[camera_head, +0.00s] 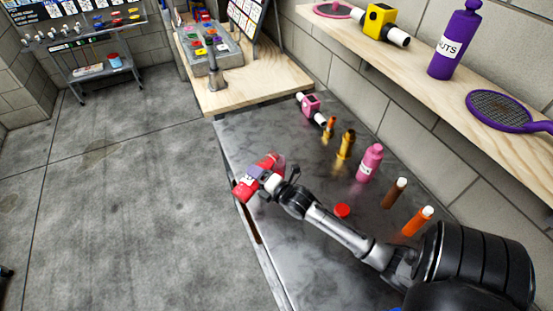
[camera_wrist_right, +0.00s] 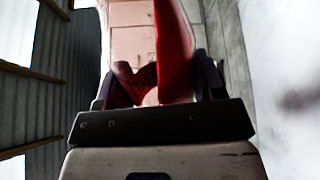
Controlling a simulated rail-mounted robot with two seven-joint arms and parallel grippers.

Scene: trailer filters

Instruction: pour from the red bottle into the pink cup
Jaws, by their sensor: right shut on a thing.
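My right gripper (camera_head: 262,174) is at the left edge of the grey metal counter (camera_head: 240,130). It is shut on the red bottle (camera_head: 243,190), which lies tilted well over in the jaws. In the right wrist view the red bottle (camera_wrist_right: 174,50) shows close up between the two dark fingers, blurred, so its mouth and contents cannot be made out. I cannot pick out a pink cup for certain in the head view; a small pinkish-red shape (camera_head: 279,161) shows just beyond the gripper. My left gripper is not in view.
A red cap (camera_head: 342,211) lies on the counter. A pink bottle (camera_head: 370,163), brown bottle (camera_head: 394,193), orange bottle (camera_head: 417,221), gold bottle (camera_head: 345,145) and pink boxy item (camera_head: 311,105) stand along the wall side. A wooden shelf (camera_head: 420,55) runs above. Floor at left is open.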

